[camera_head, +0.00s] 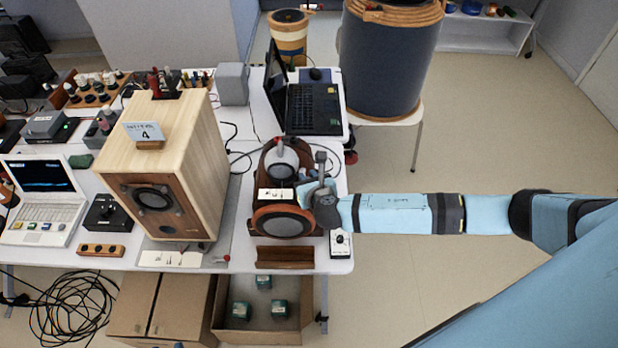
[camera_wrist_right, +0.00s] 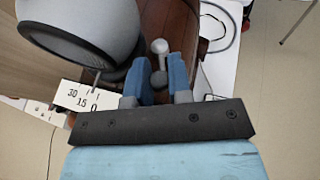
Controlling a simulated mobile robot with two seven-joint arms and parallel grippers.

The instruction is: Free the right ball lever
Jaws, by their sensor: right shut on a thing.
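A brown wooden device (camera_head: 268,160) with a grey rounded head (camera_head: 284,152) and a white card (camera_head: 276,195) stands at the right end of the table. My right gripper (camera_head: 318,188) is at its right side; in the right wrist view, its two blue fingers (camera_wrist_right: 159,78) are on either side of the grey ball lever (camera_wrist_right: 160,47), shut on it. The lever's pale ball shows beyond the fingertips. The large grey head (camera_wrist_right: 85,30) and the card marked with numbers (camera_wrist_right: 90,97) are to the left. My left gripper is not in view.
A large wooden speaker box (camera_head: 165,130) stands left of the device. A black laptop (camera_head: 310,108) is behind it. A wooden tray (camera_head: 285,258) lies in front, and a small white box (camera_head: 341,244) sits near the table's right edge. Floor is clear to the right.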

